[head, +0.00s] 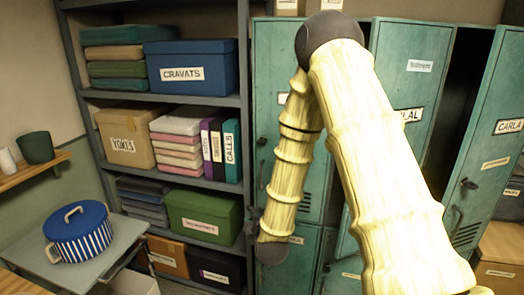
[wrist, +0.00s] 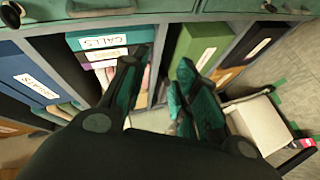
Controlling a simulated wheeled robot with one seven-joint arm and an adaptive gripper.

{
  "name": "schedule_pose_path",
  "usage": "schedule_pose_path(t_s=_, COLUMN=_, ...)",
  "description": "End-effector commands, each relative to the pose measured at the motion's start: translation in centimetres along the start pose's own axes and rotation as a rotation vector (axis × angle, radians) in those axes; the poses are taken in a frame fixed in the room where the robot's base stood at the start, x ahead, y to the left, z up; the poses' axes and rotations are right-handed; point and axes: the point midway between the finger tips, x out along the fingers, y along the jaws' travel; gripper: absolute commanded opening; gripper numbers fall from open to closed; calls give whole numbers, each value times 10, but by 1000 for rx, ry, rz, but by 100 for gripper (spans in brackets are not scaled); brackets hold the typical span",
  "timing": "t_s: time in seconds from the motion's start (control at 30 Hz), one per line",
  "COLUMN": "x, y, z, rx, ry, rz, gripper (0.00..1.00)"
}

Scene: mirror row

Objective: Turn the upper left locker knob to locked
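The upper left locker (head: 268,110) is a green metal door, partly hidden behind my pale arm. A small dark knob (head: 262,141) shows near its left edge, with a dark handle below it. Its setting is too small to read. In the wrist view, green door panels run along the top edge, and a dark round fitting (wrist: 12,13) shows at the top left corner; I cannot tell which fitting it is. My gripper (wrist: 160,80) is open, its two dark fingers apart with nothing between them. It is below the knob in the head view, mostly hidden, facing the shelf and locker edge.
A grey shelf with a blue box (head: 192,68), binders (head: 231,150) and a green box (head: 204,216) stands left of the lockers. A right-hand locker door (head: 490,140) stands ajar. A striped blue pot (head: 78,235) sits on a trolley at lower left.

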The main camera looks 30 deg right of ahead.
Motion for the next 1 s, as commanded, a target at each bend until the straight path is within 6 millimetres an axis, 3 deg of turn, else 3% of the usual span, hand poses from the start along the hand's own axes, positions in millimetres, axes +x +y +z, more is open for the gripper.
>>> schedule_pose_path(t_s=0.03, x=-2, y=48, z=-7, rx=-42, ry=-1, rz=66, gripper=29)
schedule_pose_path(t_s=0.1, x=-3, y=95, z=-10, rx=-112, ry=-12, rz=148, gripper=29)
schedule_pose_path(t_s=0.2, x=-6, y=146, z=-12, rx=-193, ry=-36, rz=241, gripper=29)
schedule_pose_path(t_s=0.3, x=-10, y=180, z=-12, rx=-249, ry=-58, rz=302, gripper=29)
schedule_pose_path(t_s=0.4, x=-12, y=198, z=-11, rx=-280, ry=-74, rz=334, gripper=29)
schedule_pose_path(t_s=0.57, x=-5, y=207, z=-11, rx=-293, ry=-80, rz=347, gripper=29)
schedule_pose_path(t_s=1.0, x=56, y=231, z=-10, rx=-292, ry=-79, rz=344, gripper=29)
